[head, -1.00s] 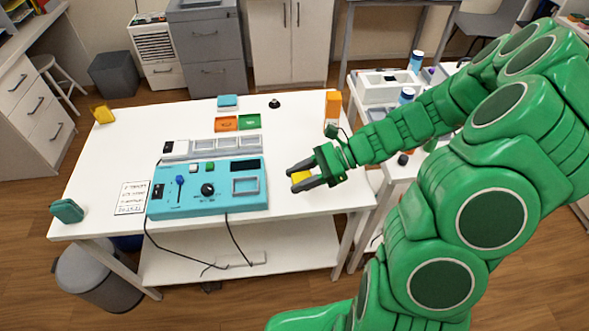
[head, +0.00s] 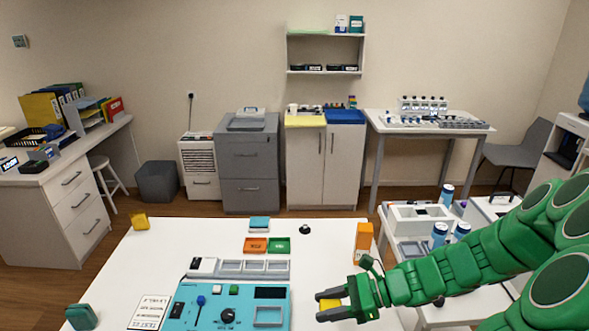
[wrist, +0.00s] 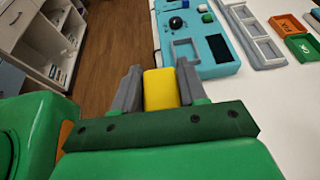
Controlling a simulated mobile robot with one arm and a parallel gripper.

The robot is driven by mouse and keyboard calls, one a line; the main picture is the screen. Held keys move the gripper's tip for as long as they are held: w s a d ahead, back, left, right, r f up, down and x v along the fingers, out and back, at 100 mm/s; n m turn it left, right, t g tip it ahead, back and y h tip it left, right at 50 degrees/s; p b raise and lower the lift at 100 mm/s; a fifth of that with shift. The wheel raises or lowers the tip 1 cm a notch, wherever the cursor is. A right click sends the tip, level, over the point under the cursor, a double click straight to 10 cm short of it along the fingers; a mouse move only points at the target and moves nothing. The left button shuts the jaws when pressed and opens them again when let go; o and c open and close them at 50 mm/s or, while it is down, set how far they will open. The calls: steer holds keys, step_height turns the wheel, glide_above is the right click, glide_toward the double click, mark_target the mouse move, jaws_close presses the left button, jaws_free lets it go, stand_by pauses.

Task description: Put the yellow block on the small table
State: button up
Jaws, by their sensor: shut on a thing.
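The yellow block (head: 330,304) is between the fingers of my gripper (head: 326,306), right of the blue control panel. In the wrist view, the block (wrist: 161,89) sits squarely between both grey fingers (wrist: 160,86), and my gripper is shut on it. My gripper is over the right part of the white worktable (head: 335,235). A white-topped table (head: 378,127) with grey legs stands against the back wall at right, holding racks and small items. I cannot tell whether it is the small table.
The blue panel (head: 186,316) stands left of my gripper. An orange box (head: 363,241) stands just behind it. A white cart (head: 398,229) with bins and blue-capped bottles is at right. Another yellow item (head: 139,222) lies at the worktable's far left corner.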

steer(key=w+d+r+m+t+h, duration=0.1)
steer(key=w+r+m+t+h, duration=0.2)
steer(key=w, duration=0.7)
steer(key=w+d+r+m+t, duration=0.2)
steer(key=w+m+t, duration=0.3)
steer(key=w, duration=0.5)
steer(key=w+d+r+m+t+h, duration=0.4)
steer(key=w+r+m+h, duration=0.2)
steer(key=w+r, duration=0.4)
steer(key=s+a+f+n+g+y, duration=0.25)
steer(key=a+f, duration=0.25)
steer(key=a, duration=0.7)
steer(key=s+a+f+n+g+y, duration=0.25)
steer(key=a+f+n, duration=0.2)
steer(key=a, duration=0.65)
steer(key=s+a+f+n+g+y, duration=0.25)
steer(key=a+f, duration=0.35)
steer(key=a, duration=0.6)
glide_above(217, 250)
steer(key=s, duration=0.1)
steer(key=shift+n+y, duration=0.25)
steer(key=f, duration=0.8)
steer(key=shift+d+f, duration=0.25)
steer(key=shift+f, duration=0.15)
steer(key=shift+w+a+f+t, duration=0.25)
steer(key=shift+w+f, duration=0.15)
steer(key=shift+f, duration=1.7)
